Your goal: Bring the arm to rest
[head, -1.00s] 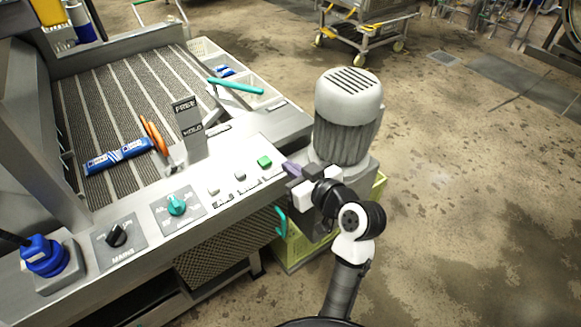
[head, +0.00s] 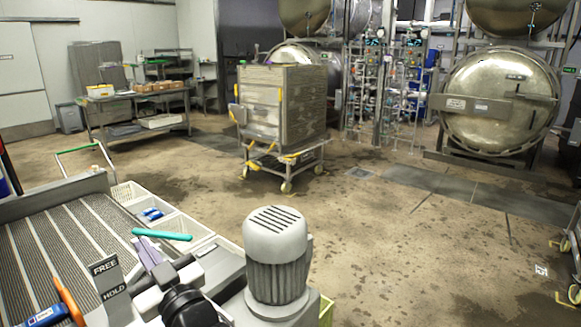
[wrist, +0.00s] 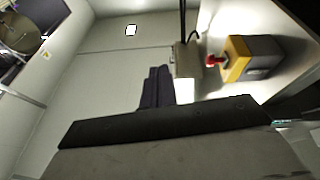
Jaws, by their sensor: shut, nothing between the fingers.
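My gripper (head: 150,252) is shut and empty. In the head view its purple fingers rise in front of the conveyor, close to the right of the FREE/HOLD plate (head: 108,277) and just below the teal handle (head: 162,234). Whether it touches either cannot be told. In the wrist view the dark fingers (wrist: 157,82) lie together against a pale wall. My arm's lower links fall outside the head view.
A grey motor (head: 277,255) stands just right of my arm. The ribbed conveyor (head: 70,240) lies left, with an orange-handled part (head: 68,300). A yellow box with a red button (wrist: 250,58) shows in the wrist view. A rack cart (head: 285,105) stands behind; open floor lies right.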

